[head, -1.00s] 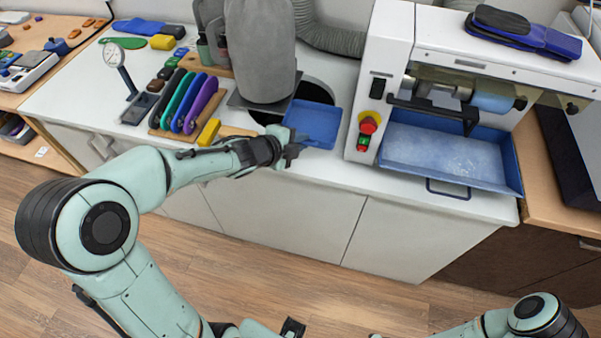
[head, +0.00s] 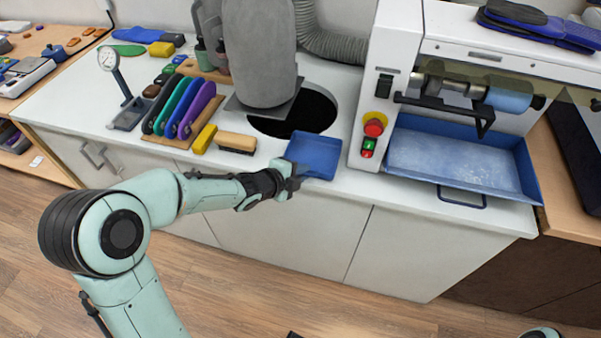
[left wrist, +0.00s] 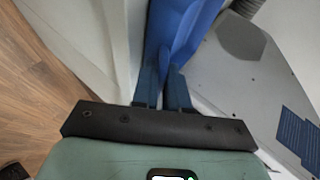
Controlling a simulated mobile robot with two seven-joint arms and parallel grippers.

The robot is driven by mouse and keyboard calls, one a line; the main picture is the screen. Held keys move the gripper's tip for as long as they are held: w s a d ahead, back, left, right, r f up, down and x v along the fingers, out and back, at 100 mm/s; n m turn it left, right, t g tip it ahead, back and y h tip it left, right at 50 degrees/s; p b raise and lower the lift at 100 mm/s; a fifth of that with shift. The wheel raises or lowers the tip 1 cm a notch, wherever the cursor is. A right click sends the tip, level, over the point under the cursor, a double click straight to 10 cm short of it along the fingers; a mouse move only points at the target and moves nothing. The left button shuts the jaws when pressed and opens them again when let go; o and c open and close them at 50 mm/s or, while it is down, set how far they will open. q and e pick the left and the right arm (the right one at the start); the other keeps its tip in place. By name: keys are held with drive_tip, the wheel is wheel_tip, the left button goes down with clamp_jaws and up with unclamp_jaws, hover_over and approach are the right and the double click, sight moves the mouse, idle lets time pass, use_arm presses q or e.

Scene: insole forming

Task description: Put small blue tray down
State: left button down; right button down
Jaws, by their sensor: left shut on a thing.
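The small blue tray (head: 315,154) is at the front edge of the white counter, between the round black opening and the machine with the red button. My left gripper (head: 291,180) is shut on the tray's near left edge. In the left wrist view, its two fingers (left wrist: 163,88) pinch the blue tray (left wrist: 186,25). I cannot tell whether the tray's underside touches the counter. My right gripper is not in view.
The round opening (head: 312,112) lies behind the tray. A wooden brush (head: 237,142) and yellow block (head: 204,138) lie left of it. The machine (head: 371,87) stands right, with a large blue tray (head: 455,162). Counter (head: 262,165) between brush and tray is bare.

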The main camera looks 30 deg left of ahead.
use_arm(q)
drive_tip(key=shift+f, duration=0.15)
drive_tip(key=c, duration=1.1)
unclamp_jaws()
drive_tip(key=shift+c, duration=0.2)
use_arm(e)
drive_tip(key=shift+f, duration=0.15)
